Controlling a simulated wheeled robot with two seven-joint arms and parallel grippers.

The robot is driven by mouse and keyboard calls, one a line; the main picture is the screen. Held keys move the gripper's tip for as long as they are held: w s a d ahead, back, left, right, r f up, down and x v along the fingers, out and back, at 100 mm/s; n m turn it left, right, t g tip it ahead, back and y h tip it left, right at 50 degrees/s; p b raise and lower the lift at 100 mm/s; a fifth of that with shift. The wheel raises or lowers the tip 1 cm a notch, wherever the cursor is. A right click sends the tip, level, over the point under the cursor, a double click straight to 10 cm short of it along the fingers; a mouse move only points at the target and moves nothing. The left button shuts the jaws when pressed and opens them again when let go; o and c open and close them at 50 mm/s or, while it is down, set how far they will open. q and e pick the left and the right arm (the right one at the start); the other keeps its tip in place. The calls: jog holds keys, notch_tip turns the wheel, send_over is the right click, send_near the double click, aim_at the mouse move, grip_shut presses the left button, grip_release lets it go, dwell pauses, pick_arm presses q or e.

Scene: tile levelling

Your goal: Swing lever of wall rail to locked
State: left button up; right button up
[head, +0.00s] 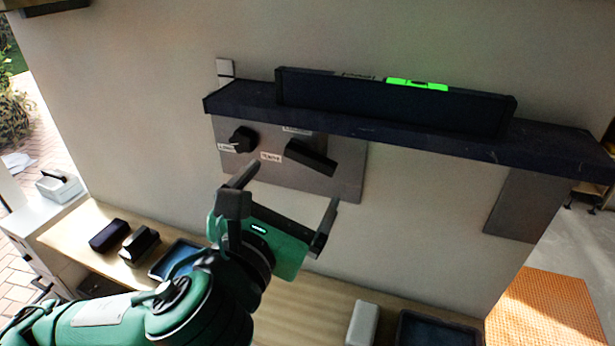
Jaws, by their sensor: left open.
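The wall rail (415,137) is a dark shelf-like bar on the wall, with a dark spirit level (390,101) with a green vial on top. Below its left part is a grey metal plate (345,180) with small white labels. The plate carries a black round knob (243,139) at left and a black lever (311,158) slanting down to the right. The label text is too small to read. My left gripper (288,200) is open, its two fingers pointing up toward the plate, just below the lever. I see nothing between the fingers. My right gripper is not in view.
A wooden bench (300,308) runs below along the wall. On it are dark blocks (109,235), a blue tray (177,258), a white block (361,323) and a dark tray (436,330). A second grey plate (525,205) is under the rail's right end.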

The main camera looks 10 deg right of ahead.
aim_at(308, 161)
pick_arm(q)
jog(key=p+x, duration=0.1)
jog(key=x, duration=0.5)
jog(key=shift+w+d+r+p, duration=0.15)
jog(key=shift+p, duration=0.2)
jog(key=shift+w+d, duration=0.4)
jog(key=shift+w, duration=0.2)
jog(key=shift+c, duration=0.5)
jog(key=c, duration=1.2)
jog(key=shift+w, duration=0.1)
jog(key=shift+c, duration=0.2)
